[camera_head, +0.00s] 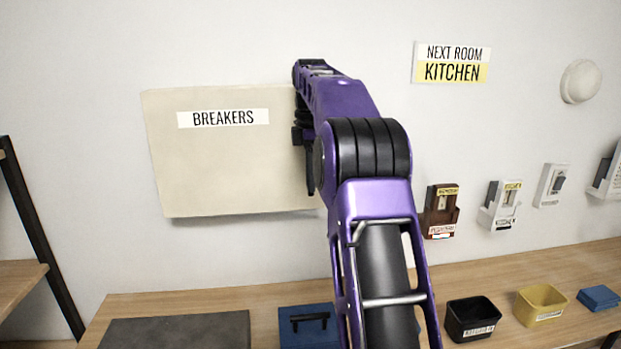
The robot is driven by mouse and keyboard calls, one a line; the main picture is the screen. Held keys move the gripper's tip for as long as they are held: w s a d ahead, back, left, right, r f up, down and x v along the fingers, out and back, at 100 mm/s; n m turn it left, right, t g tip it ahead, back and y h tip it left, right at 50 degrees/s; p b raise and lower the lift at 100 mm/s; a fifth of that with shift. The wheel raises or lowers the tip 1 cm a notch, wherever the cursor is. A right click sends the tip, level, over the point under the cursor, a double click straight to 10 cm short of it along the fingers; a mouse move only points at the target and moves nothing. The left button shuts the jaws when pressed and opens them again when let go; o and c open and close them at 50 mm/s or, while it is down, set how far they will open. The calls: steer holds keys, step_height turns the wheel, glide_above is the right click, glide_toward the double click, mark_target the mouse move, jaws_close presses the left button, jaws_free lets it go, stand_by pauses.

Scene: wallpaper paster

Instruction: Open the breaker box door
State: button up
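The breaker box (225,170) is a pale cream box on the wall at left of centre, with a flat front door and a white "BREAKERS" label. The door looks shut, with no interior showing. My purple and black arm reaches up from the bottom of the view. My gripper (307,165) is at the right edge of the door, with a dark finger pointing down in front of or beside it. The arm hides part of that edge and any handle there. I cannot tell whether the gripper touches the door or how far its fingers are apart.
A wooden table (480,262) runs along the wall below, with a grey mat (180,330), a blue item (308,325), a black bin (473,320) and a yellow bin (540,303). Several switches hang at right. A shelf (22,280) stands at left. The wall left of the box is clear.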

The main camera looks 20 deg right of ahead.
jaws_close()
stand_by(1.1)
